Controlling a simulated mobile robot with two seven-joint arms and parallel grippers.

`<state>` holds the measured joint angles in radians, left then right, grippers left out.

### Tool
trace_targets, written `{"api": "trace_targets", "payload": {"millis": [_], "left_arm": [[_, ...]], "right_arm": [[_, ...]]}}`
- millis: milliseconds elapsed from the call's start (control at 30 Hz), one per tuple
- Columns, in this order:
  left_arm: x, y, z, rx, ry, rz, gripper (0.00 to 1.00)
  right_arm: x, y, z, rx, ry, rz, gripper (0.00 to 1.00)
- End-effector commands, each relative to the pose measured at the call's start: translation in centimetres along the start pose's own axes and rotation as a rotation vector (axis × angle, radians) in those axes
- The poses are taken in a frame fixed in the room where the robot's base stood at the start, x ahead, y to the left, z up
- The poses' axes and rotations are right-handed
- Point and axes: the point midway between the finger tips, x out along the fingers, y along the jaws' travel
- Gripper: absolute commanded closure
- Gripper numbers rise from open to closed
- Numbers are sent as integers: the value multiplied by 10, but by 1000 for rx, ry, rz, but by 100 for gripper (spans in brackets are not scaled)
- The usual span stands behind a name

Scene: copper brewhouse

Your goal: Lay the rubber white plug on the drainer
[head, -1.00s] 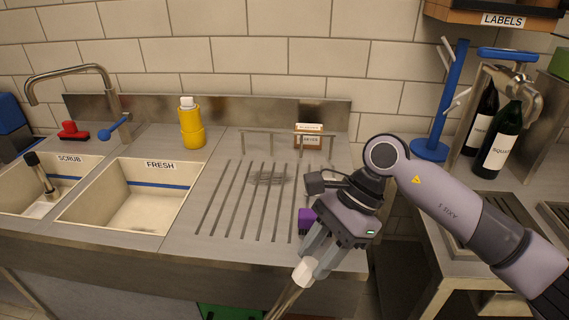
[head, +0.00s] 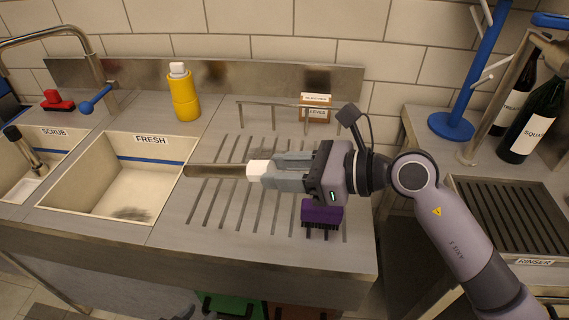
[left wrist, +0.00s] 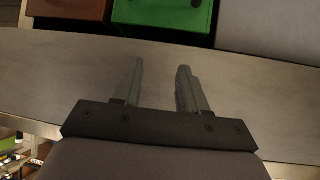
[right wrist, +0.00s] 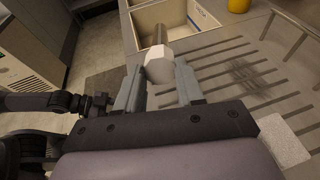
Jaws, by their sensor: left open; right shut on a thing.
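My right gripper (head: 262,170) is shut on the white plug (head: 257,170), a pale faceted piece with a long brownish metal tube (head: 215,171) extending left from it. The plug also shows between the fingertips in the right wrist view (right wrist: 159,68). It is held roughly level above the drainer (head: 228,208), the grooved steel board right of the FRESH sink. The tube's far end is near that sink's right edge. My left gripper is open and empty in the left wrist view (left wrist: 158,75), near the counter's front edge; only small grey parts show at the head view's bottom edge.
A purple brush (head: 321,213) lies on the drainer's right part, below my right gripper. A low metal rail (head: 275,106) and a small sign box (head: 316,107) stand behind. A yellow bottle (head: 183,95) stands behind the FRESH sink (head: 110,190). The drainer's left and front grooves are clear.

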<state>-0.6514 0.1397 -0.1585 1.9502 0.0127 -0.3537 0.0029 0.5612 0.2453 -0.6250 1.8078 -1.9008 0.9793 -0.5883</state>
Motion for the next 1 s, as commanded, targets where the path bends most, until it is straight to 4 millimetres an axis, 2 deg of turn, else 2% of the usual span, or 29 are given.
{"api": "trace_targets", "payload": {"millis": [33,600,733,1000], "left_arm": [[4,0,6,0,-1,0,57],[36,1,49,-3,-6,2,57],[38,2,51,-9,-11,6,57],[37,5,40,-10,5,12,57]], "right_arm": [[3,0,-9,2,0,0,100],[22,0,-71,-2,1,1,100],[24,0,-76,-2,0,0,100],[24,0,-76,-2,1,0,100]]}}
